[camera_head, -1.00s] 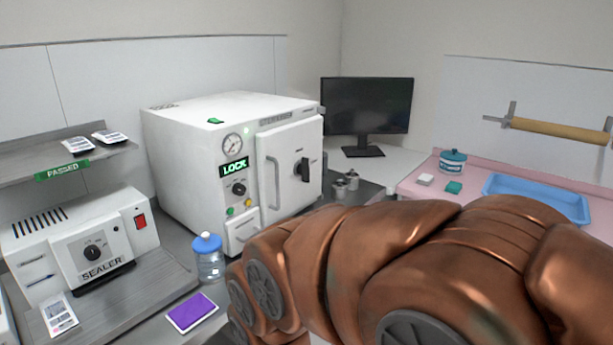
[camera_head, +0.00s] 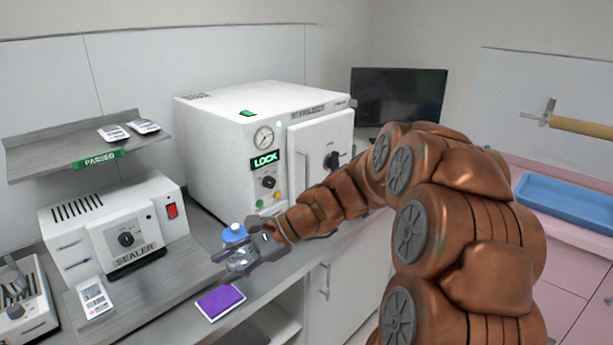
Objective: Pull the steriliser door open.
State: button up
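The steriliser (camera_head: 228,148) is a white box on the counter. Its door (camera_head: 323,140) is closed, with a dark rotary knob (camera_head: 333,160) and a pale vertical handle (camera_head: 307,168) on its left side. The lower door is hidden behind my arm. The panel's green display (camera_head: 265,160) reads LOCK. My gripper (camera_head: 222,266) is in front of and below the steriliser, pointing left, away from the door. Its fingers look spread apart, overlapping the view of a clear bottle with a blue cap (camera_head: 235,232). I cannot tell whether they touch the bottle.
A sealer (camera_head: 122,230) and a shelf with pouches (camera_head: 60,145) stand at left. A purple pad (camera_head: 220,301) lies near the counter's front edge. A monitor (camera_head: 398,98) stands behind my arm. A blue tray (camera_head: 570,203) is on the pink counter at right.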

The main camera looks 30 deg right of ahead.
jog(key=w+d+r+m+t, duration=0.2)
jog(key=w+d+m+t, duration=0.6)
jog(key=d, duration=0.5)
jog(key=m+t+h+p, duration=0.2)
jog(key=m+t+h, duration=0.2)
jog(key=m, duration=0.4)
send_near(307, 177)
jog(key=w, duration=0.3)
jog(key=shift+a+p+x, duration=0.2)
jog(key=shift+p+x, duration=0.2)
jog(key=shift+x, duration=1.5)
jog(key=shift+a+p+x, duration=0.15)
jog(key=shift+p+x, duration=0.2)
jog(key=shift+x, duration=1.55)
jog(key=shift+s+f, duration=0.15)
jog(key=shift+f, duration=0.05)
grip_shut()
